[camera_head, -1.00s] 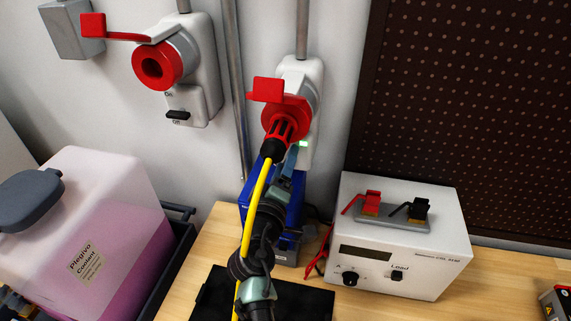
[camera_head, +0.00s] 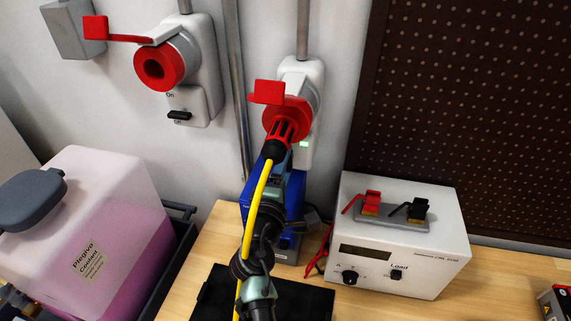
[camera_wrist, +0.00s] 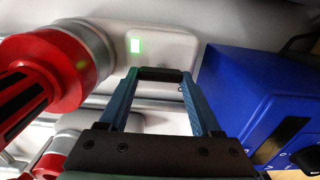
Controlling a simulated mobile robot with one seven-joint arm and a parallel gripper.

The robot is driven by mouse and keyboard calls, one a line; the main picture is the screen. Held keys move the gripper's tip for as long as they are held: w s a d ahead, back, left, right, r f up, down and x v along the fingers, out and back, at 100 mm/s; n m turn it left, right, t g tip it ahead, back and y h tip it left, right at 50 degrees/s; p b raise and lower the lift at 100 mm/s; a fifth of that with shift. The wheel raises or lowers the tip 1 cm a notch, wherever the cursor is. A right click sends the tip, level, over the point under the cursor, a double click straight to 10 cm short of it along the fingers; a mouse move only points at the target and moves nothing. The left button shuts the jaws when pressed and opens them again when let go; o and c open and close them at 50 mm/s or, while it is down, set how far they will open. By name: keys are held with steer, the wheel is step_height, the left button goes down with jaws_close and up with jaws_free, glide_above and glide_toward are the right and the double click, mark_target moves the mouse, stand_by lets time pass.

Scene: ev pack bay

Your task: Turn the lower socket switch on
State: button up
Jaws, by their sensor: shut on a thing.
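The lower socket (camera_head: 313,78) is a white wall box with a red round outlet and a raised red lid. A red and black plug (camera_head: 285,133) with a yellow cable sits in it. A small green light (camera_wrist: 135,45) on the box is lit, and it also shows in the head view (camera_head: 304,143). In the wrist view, my gripper (camera_wrist: 161,80) is shut on the black switch handle (camera_wrist: 161,74) below the light. The plug and my arm hide the switch in the head view. I cannot read its on or off marks.
Another socket (camera_head: 212,70) is at upper left, with an empty red outlet and its own black switch. A blue box (camera_head: 293,195) stands close beside my gripper. A white power supply (camera_head: 400,265) is at right, and a pink coolant container (camera_head: 105,205) at left.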

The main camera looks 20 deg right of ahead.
steer(key=o, duration=1.4)
steer(key=shift+b+v, duration=1.1)
steer(key=shift+v, duration=5.4)
steer(key=shift+a, duration=0.1)
